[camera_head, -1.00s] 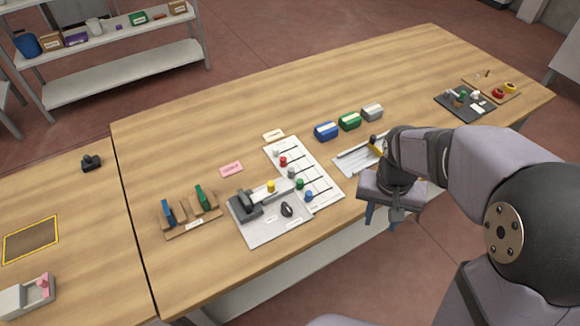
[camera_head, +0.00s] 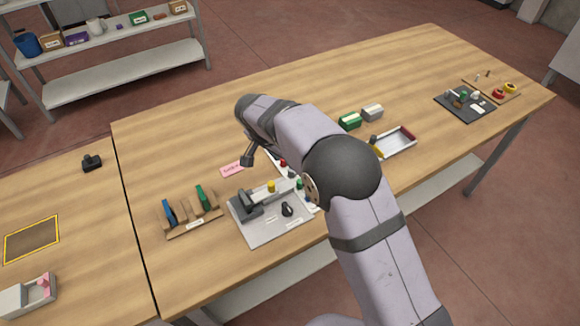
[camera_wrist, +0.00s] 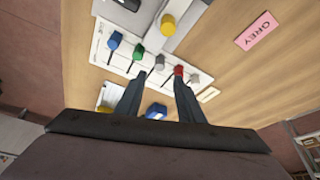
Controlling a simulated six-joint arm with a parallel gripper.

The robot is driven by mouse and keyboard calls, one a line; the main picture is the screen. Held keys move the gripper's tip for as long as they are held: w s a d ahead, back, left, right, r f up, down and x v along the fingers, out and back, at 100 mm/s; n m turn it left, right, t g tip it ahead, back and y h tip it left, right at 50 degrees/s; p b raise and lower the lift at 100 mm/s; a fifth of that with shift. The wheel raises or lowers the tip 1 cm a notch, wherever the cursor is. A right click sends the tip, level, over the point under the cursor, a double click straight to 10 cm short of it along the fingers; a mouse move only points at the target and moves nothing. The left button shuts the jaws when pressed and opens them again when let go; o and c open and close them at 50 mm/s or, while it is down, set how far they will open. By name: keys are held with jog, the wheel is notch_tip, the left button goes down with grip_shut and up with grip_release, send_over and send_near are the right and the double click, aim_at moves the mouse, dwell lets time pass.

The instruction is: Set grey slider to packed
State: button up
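The white slider board (camera_wrist: 150,60) shows in the wrist view with a row of knobs: blue (camera_wrist: 115,40), green (camera_wrist: 139,52), grey (camera_wrist: 160,62), red (camera_wrist: 178,70) and a paler grey or white one (camera_wrist: 193,79). My gripper (camera_wrist: 159,78) is open and empty. Its fingertips appear near the grey and red knobs; I cannot tell its height above them. In the head view my gripper (camera_head: 249,157) is over the board's far left part, and my arm hides most of the board. The red (camera_head: 283,162) and green (camera_head: 299,184) knobs still show. Slider labels are unreadable.
A pink card (camera_wrist: 257,31) reads GREY. A grey fixture plate (camera_head: 268,225) with a yellow knob (camera_head: 271,186) stands beside the board. A wooden rack (camera_head: 193,222) is left of it. Green (camera_head: 349,121) and grey (camera_head: 372,112) boxes and a tray (camera_head: 397,142) lie right.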

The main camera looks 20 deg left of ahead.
jog(key=shift+p+x, duration=1.4)
jog(key=shift+x, duration=2.2)
